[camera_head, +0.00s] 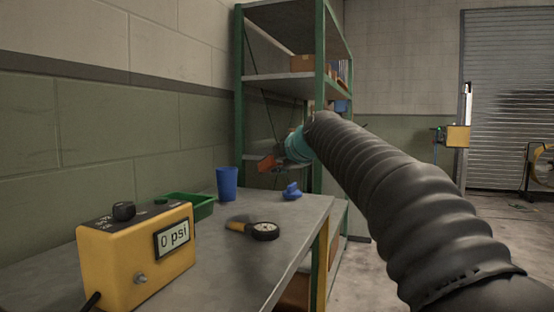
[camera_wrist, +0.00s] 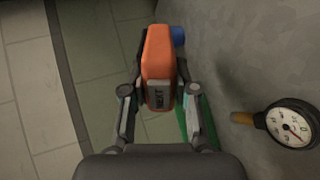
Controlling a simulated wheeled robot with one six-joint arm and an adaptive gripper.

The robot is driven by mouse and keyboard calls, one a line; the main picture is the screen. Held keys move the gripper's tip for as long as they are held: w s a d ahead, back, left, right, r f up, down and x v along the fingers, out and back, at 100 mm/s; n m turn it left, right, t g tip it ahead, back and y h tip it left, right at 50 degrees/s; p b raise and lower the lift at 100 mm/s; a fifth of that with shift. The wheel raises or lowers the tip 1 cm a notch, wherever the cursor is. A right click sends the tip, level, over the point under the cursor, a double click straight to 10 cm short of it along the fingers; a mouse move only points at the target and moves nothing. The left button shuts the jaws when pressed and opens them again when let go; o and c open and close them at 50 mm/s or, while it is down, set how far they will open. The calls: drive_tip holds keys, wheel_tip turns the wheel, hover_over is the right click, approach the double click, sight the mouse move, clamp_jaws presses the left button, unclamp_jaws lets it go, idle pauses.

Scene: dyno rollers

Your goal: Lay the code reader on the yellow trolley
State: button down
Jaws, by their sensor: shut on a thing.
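The code reader, an orange and dark grey handheld device (camera_wrist: 158,55), is clasped between the two fingers of my gripper (camera_wrist: 161,80) in the wrist view. In the head view it is a small orange shape (camera_head: 266,164) at the end of my arm, held in the air above the far part of the bench. My gripper (camera_head: 276,160) is partly hidden there by my own arm. I cannot make out a yellow trolley for certain in either view.
A grey bench (camera_head: 200,258) holds a yellow pressure box (camera_head: 130,260), a dial gauge (camera_head: 265,231), a blue cup (camera_head: 227,183), a green tray (camera_head: 203,206) and a blue object (camera_head: 292,191). A green-framed shelf (camera_head: 320,60) stands behind. Open floor (camera_head: 495,240) lies to the right.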

wheel_tip(320, 180, down, 8)
drive_tip(key=b, duration=0.7)
drive_tip(key=shift+b, duration=0.3)
drive_tip(key=shift+f, duration=1)
drive_tip(key=c, duration=0.8)
unclamp_jaws()
drive_tip(key=v, duration=1.2)
drive_tip(key=shift+r, duration=0.1)
drive_tip(key=s+d+r+p, duration=0.1)
drive_tip(key=s+d+r, duration=0.1)
drive_tip(key=s+r, duration=0.3)
drive_tip(key=shift+r+p, duration=0.3)
drive_tip(key=shift+r, duration=0.7)
